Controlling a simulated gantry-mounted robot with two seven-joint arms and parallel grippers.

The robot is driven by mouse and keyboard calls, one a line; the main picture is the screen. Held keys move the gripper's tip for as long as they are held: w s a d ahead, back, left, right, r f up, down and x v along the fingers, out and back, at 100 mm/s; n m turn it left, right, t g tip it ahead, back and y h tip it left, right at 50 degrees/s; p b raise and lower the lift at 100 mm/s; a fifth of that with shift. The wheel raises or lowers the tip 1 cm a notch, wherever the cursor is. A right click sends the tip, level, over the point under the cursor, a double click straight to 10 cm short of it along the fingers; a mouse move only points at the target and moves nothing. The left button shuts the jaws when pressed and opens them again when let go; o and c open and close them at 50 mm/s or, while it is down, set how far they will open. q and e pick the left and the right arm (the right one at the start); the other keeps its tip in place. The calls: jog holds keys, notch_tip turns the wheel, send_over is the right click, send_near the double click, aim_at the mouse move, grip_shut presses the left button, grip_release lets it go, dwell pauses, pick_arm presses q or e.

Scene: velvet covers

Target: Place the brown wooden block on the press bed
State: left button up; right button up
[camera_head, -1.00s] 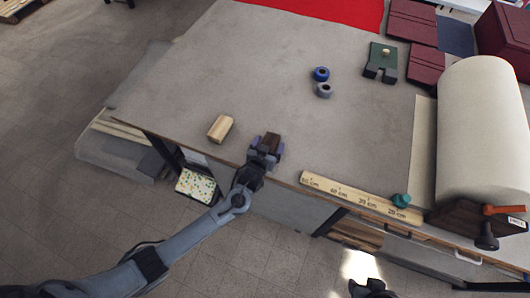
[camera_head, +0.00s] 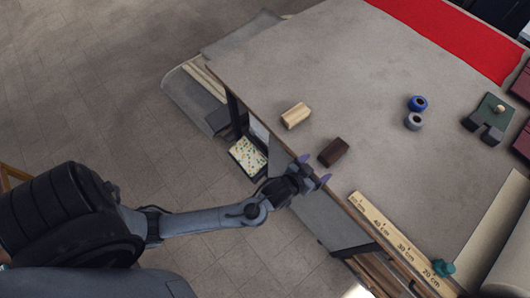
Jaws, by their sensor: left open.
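The dark brown wooden block (camera_head: 333,152) lies on the grey-covered table, near its front edge. My left gripper (camera_head: 315,170) is at the table's front edge, just short of the block. Its purple-tipped fingers are spread and empty, pointing towards the block. I see no thing that I can surely call the press bed. A green plate with a pale knob and dark feet (camera_head: 488,118) stands at the far right of the table. My right gripper is not in view.
A pale wooden block (camera_head: 296,115) lies left of the brown one. A blue roll (camera_head: 418,103) and a grey roll (camera_head: 414,122) stand further right. A wooden ruler (camera_head: 390,232) lies along the front edge, with a teal object (camera_head: 443,267) near it. The table's middle is clear.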

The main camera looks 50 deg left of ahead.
pick_arm(q)
jog(key=s+a+r+m+g, duration=0.1)
jog(key=s+g, duration=0.3)
jog(key=s, duration=0.7)
jog(key=s+a+r+m+g, duration=0.1)
jog(key=s+a+g, duration=0.3)
jog(key=s, duration=0.6)
jog(key=shift+s+r+g, duration=0.4)
jog(key=shift+r, duration=0.15)
jog(key=shift+a, duration=0.1)
